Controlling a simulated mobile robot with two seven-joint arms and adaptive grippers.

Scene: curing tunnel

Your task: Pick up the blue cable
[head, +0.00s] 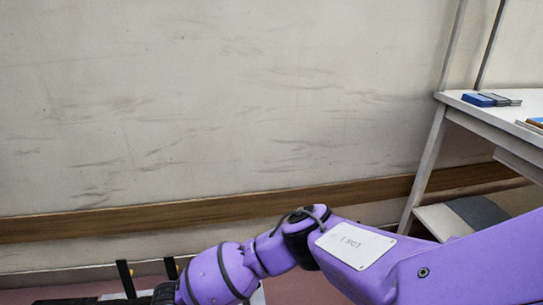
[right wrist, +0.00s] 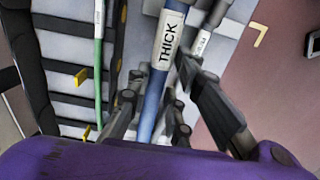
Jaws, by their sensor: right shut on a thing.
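The blue cable (right wrist: 152,98) runs up the middle of the right wrist view and carries a white label reading "THICK". My right gripper (right wrist: 158,92) has its dark fingers on both sides of this cable and is shut on it. Where the pads touch the cable is partly hidden by the finger links. In the head view my right arm reaches in from the right, and its gripper end is mostly cut off at the bottom edge. My left gripper is in neither view.
A green cable (right wrist: 98,75) with a white tag hangs left of the blue one, beside a black slatted frame (right wrist: 68,58) with yellow tabs. A grey cable with a label (right wrist: 202,42) lies to the right. In the head view, a white table (head: 460,105) stands at right against the wall.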

